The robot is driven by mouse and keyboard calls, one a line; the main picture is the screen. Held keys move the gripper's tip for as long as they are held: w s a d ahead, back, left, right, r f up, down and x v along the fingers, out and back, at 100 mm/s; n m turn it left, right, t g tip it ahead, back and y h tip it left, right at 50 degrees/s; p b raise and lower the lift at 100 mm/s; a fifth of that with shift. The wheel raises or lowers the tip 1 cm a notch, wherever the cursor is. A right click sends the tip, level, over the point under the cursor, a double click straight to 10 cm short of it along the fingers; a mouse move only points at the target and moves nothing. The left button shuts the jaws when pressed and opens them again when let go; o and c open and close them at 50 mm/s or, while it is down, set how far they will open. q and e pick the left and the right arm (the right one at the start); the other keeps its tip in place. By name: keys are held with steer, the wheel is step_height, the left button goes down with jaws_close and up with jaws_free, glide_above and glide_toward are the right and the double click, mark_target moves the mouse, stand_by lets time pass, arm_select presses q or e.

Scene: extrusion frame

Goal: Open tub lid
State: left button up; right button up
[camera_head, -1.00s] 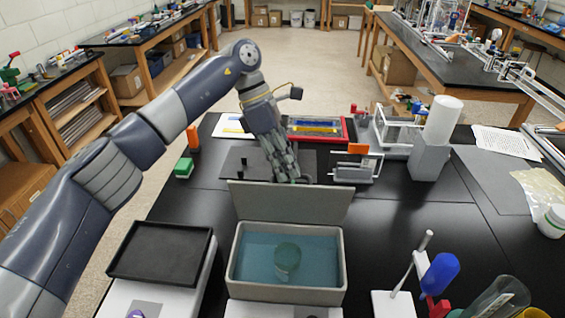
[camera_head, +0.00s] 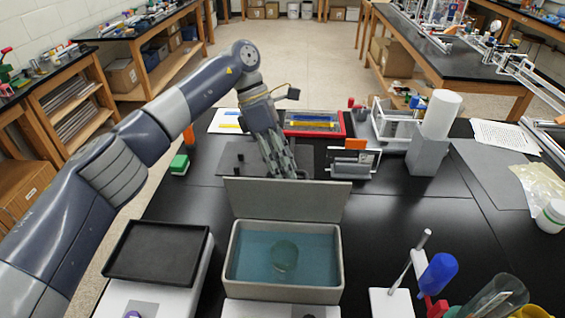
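The grey tub (camera_head: 336,294) stands at the front middle of the black table, with blue liquid and a round greenish object (camera_head: 285,256) inside. Its grey lid (camera_head: 290,201) stands raised, nearly upright, along the tub's far edge. My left gripper (camera_head: 287,174) is just behind the lid's top edge, pointing down. Its fingertips are partly hidden by the lid, so I cannot tell whether it touches the lid or how far the fingers are apart. My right gripper is not in view.
A black tray (camera_head: 157,252) on a white device is left of the tub. A stand with a blue-handled tool (camera_head: 438,273) is at the front right. A white cylinder on a grey block (camera_head: 428,154) is at the back right.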

arm_select(q)
steer(key=shift+s+a+r, duration=0.1)
steer(key=shift+s+r, duration=0.05)
steer(key=shift+r, duration=0.1)
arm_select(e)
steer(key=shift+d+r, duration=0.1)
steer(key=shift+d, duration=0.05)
arm_select(q)
steer(key=v, duration=0.7)
steer(key=shift+r, duration=0.2)
steer(key=shift+a, duration=0.1)
